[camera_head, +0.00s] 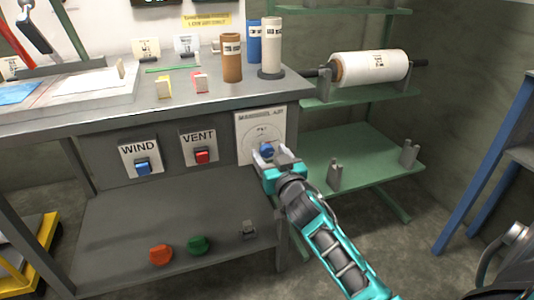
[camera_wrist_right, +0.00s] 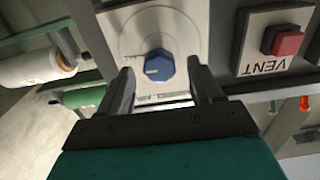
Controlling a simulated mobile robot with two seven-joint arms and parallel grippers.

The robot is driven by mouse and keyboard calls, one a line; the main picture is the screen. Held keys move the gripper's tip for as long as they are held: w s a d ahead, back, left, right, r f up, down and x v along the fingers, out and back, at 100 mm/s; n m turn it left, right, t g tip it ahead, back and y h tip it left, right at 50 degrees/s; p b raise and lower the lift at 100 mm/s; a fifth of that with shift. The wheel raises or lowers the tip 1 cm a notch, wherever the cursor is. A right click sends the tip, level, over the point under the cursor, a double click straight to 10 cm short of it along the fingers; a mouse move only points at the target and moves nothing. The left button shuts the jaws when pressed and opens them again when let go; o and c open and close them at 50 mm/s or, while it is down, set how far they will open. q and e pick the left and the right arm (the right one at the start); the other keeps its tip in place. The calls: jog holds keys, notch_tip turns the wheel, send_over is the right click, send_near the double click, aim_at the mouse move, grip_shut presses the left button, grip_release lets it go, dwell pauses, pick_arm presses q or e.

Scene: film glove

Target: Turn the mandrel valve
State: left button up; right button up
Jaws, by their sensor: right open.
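The mandrel valve is a blue knob (camera_head: 266,150) on a white dial plate (camera_head: 247,125) at the right end of the grey bench front. Lettering on the plate is too small to read fully. My right gripper (camera_head: 276,156) reaches up to the plate and partly covers it. In the right wrist view the blue knob (camera_wrist_right: 159,64) shows between and just beyond the two open fingers (camera_wrist_right: 163,88), with a white pointer line on it. The gap between the fingers is empty, and I cannot tell whether either finger touches the knob. My left gripper is not in view.
Left of the plate are a red VENT button (camera_head: 202,156) and a blue WIND button (camera_head: 142,168). Brown (camera_head: 231,58), blue and white rolls stand on the bench top. A green rack (camera_head: 365,155) with a white film roll (camera_head: 375,67) stands to the right. A blue frame (camera_head: 490,165) stands far right.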

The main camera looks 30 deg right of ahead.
jog(key=shift+x, duration=1.45)
jog(key=c, duration=1)
